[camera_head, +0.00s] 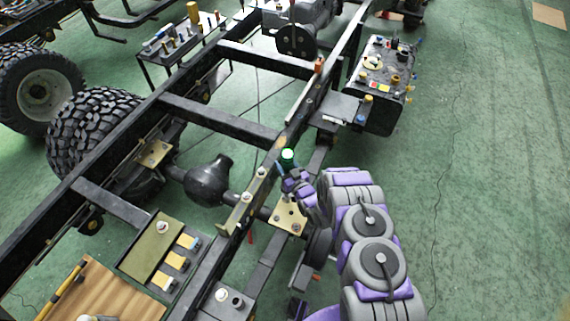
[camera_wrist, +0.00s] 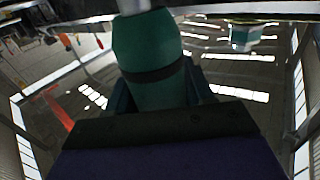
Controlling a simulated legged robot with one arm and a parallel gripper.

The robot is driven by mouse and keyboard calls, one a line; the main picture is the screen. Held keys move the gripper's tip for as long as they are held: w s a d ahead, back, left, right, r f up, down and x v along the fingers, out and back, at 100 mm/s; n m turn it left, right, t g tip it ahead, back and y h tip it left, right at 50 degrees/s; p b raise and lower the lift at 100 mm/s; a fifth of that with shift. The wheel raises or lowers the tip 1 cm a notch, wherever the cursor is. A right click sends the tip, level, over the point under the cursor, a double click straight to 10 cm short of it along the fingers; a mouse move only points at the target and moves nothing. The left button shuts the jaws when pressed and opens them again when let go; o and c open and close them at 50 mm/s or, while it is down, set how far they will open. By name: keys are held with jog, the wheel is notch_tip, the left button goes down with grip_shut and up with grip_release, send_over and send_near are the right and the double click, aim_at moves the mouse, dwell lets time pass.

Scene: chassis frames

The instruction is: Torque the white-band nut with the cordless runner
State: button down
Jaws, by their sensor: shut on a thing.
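My gripper (camera_head: 290,174) is over the chassis rail in the middle of the head view. In the wrist view my gripper (camera_wrist: 160,92) is shut around a teal cylindrical body with a dark band, which looks like the cordless runner (camera_wrist: 150,50). In the head view, a bright green-white light (camera_head: 287,154) glows at the gripper's end, against the rail; most of the tool is hidden there. I cannot make out the white-band nut, nor whether the tool touches one.
The black chassis frame (camera_head: 215,120) runs diagonally across the view. A wooden board (camera_head: 125,290) is at lower left. Green floor (camera_head: 480,190) is clear at right.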

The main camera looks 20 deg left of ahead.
aim_at(285, 150)
jog(key=shift+f, duration=0.2)
dwell(1.9)
jog(key=shift+r+p, duration=0.2)
jog(key=shift+p, duration=0.15)
jog(key=shift+r+p, duration=0.6)
jog(key=shift+r, duration=0.95)
jog(key=shift+w+r, duration=0.1)
jog(key=shift+r, duration=0.5)
jog(key=shift+r+p, duration=1)
jog(key=shift+r, duration=0.95)
